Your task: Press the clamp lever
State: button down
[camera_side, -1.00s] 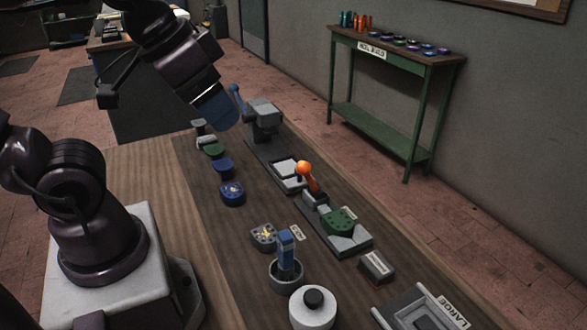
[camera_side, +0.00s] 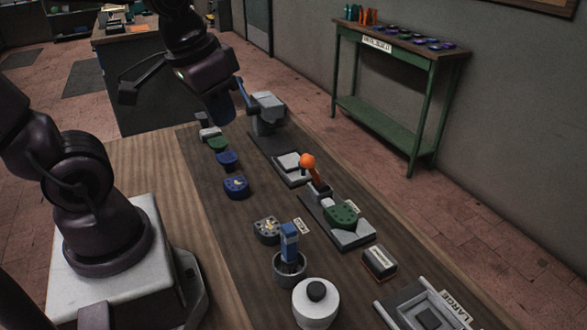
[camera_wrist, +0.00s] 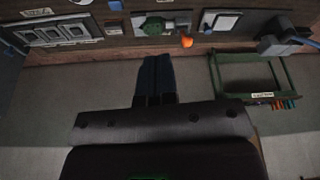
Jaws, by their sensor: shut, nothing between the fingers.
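A lever with an orange ball knob (camera_side: 307,161) stands tilted at the end of a clamp base (camera_side: 349,233) in the side view. A green heel-shaped block (camera_side: 342,214) sits on that base. In the wrist view the orange knob (camera_wrist: 187,41) shows just right of and beyond my fingertips, with the green block (camera_wrist: 158,24) beside it. A grey press (camera_side: 267,112) with a blue handle (camera_side: 241,91) stands further back. My gripper (camera_side: 221,112) is shut and empty, raised beside the blue handle in the side view. Its blue fingers (camera_wrist: 153,60) are together in the wrist view; contact with the handle cannot be told.
Several blue, green and grey heel pieces (camera_side: 236,187) line the dark mat's left. A cup with a blue-headed tool (camera_side: 289,266), a white jar (camera_side: 316,303) and a tray marked LARGE (camera_side: 427,309) are at the front. A green side table (camera_side: 398,95) stands behind the bench.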

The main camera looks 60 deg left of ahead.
notch_tip(320, 180, down, 17)
jog(key=n+g+h, duration=0.2)
jog(key=n+h, duration=1.3)
jog(key=w+a+f+n+t+y, duration=0.1)
jog(key=a+f+n+t+y, duration=0.1)
jog(key=n+t, duration=0.3)
jog(key=w+a+f+n+t+y, duration=0.2)
jog(key=a+f+n+t, duration=0.1)
jog(key=n+t, duration=0.2)
jog(key=w+a+f+n+t+y, duration=0.2)
jog(key=f+n+t+y, duration=0.1)
jog(key=n+t, duration=0.2)
jog(key=shift+w+a+f+n+t, duration=0.1)
jog(key=shift+n+t, duration=0.1)
jog(key=shift+t, duration=0.5)
jog(key=shift+w+a+n+t, duration=0.1)
jog(key=shift+n+t, duration=0.1)
jog(key=shift+t, duration=0.5)
jog(key=a+y, duration=0.1)
jog(key=a+t+y, duration=0.1)
jog(key=a+n+y, duration=0.1)
jog(key=shift+w+r+y, duration=0.25)
jog(key=shift+w+y, duration=0.05)
jog(key=shift+w, duration=0.1)
jog(key=shift+a+r+t+y, duration=0.2)
jog(key=shift+a+t+y, duration=0.1)
jog(key=shift+t, duration=0.1)
